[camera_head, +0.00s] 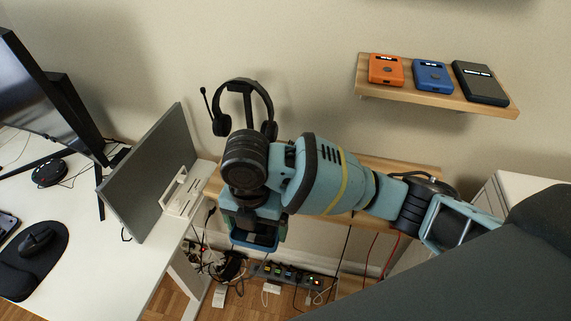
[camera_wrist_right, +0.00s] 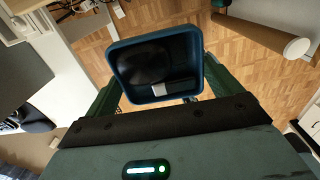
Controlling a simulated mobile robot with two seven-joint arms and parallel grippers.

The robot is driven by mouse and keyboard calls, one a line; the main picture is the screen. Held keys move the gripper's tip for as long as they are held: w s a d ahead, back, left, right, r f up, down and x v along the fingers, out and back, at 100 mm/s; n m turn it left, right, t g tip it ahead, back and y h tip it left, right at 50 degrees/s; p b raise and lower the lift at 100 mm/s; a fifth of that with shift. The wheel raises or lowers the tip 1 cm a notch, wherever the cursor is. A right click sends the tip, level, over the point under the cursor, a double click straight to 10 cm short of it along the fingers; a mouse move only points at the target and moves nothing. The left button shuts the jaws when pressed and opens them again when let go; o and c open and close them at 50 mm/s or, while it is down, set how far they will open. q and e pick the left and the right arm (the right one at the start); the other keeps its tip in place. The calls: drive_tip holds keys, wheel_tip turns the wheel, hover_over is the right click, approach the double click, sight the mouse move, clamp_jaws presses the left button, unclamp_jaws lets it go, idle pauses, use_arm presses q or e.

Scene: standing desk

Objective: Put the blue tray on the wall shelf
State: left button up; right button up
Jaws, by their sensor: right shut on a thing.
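My right gripper (camera_head: 255,238) hangs in the middle of the head view, pointing down, left of the wall shelf and lower than it. In the right wrist view it is shut on the blue tray (camera_wrist_right: 160,97), with a green finger at either side. The tray holds a round black thing (camera_wrist_right: 148,66) and a small pale thing (camera_wrist_right: 172,88). In the head view the gripper and wrist mostly hide the tray. The wooden wall shelf (camera_head: 430,101) is at the upper right. My left gripper is out of view.
On the shelf lie an orange device (camera_head: 386,69), a blue device (camera_head: 433,76) and a black device (camera_head: 479,83). A headset (camera_head: 245,92) hangs behind my wrist. A lower wooden surface (camera_head: 320,208) lies behind my arm. Cables clutter the floor.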

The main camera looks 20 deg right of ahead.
drive_tip(key=shift+d, duration=0.1)
drive_tip(key=shift+w+d, duration=0.1)
drive_tip(key=shift+w, duration=0.2)
drive_tip(key=w+d, duration=0.3)
drive_tip(key=w, duration=0.1)
drive_tip(key=w+d+f, duration=0.1)
drive_tip(key=w+d, duration=0.2)
drive_tip(key=w, duration=0.1)
drive_tip(key=w+d+b, duration=0.1)
drive_tip(key=w+d, duration=0.1)
drive_tip(key=w, duration=0.2)
drive_tip(key=shift+w+d+f, duration=0.1)
drive_tip(key=shift+d+f, duration=0.05)
drive_tip(key=shift+d, duration=0.25)
drive_tip(key=shift+w+d+f, duration=0.1)
drive_tip(key=shift+f, duration=1.7)
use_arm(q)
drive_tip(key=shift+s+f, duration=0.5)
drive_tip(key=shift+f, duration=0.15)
use_arm(e)
drive_tip(key=o, duration=0.7)
